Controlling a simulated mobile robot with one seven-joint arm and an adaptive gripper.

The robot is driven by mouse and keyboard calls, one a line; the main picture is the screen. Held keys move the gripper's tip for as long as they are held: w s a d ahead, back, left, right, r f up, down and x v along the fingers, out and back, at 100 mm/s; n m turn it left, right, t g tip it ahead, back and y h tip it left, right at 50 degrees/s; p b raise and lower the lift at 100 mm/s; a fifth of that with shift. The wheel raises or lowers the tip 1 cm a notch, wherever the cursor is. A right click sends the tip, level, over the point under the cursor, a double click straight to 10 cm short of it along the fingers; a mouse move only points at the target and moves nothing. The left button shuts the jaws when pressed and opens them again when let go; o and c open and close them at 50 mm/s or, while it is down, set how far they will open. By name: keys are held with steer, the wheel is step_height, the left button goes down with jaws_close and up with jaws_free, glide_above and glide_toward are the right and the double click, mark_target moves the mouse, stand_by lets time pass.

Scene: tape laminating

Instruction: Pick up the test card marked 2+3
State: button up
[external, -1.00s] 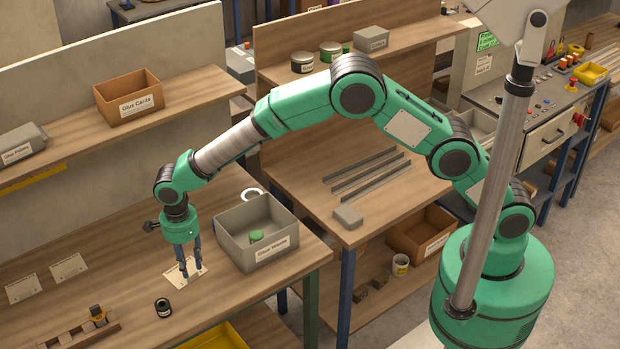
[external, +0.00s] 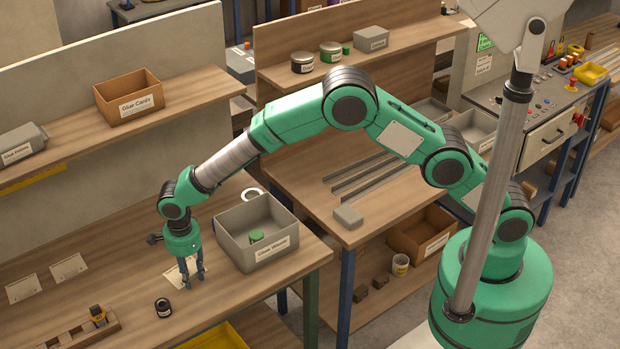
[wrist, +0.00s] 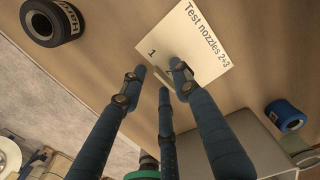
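The test card (wrist: 188,38) lies flat on the wooden table. In the wrist view it is cream, with "Test nozzles 2+3" printed along its edge and a "1" visible. In the external view the card (external: 173,275) is partly hidden by my fingers. My gripper (wrist: 158,72) has blue jointed fingers, with their tips apart over the card's near edge. In the external view my gripper (external: 195,285) points down at the card's right side. I see nothing held. Whether the tips touch the card or table is unclear.
A grey bin (external: 233,240) stands close right of my gripper. A black roll (external: 163,308) sits in front. Two more cards (external: 23,290) (external: 68,266) lie to the left. A blue roll (wrist: 286,115) shows at right in the wrist view. A wooden rack (external: 75,332) lies front left.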

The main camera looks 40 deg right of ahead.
steer(key=shift+c, duration=0.3)
jaws_close()
step_height(320, 180, up, 10)
steer(key=p, duration=0.2)
stand_by(0.7)
stand_by(0.4)
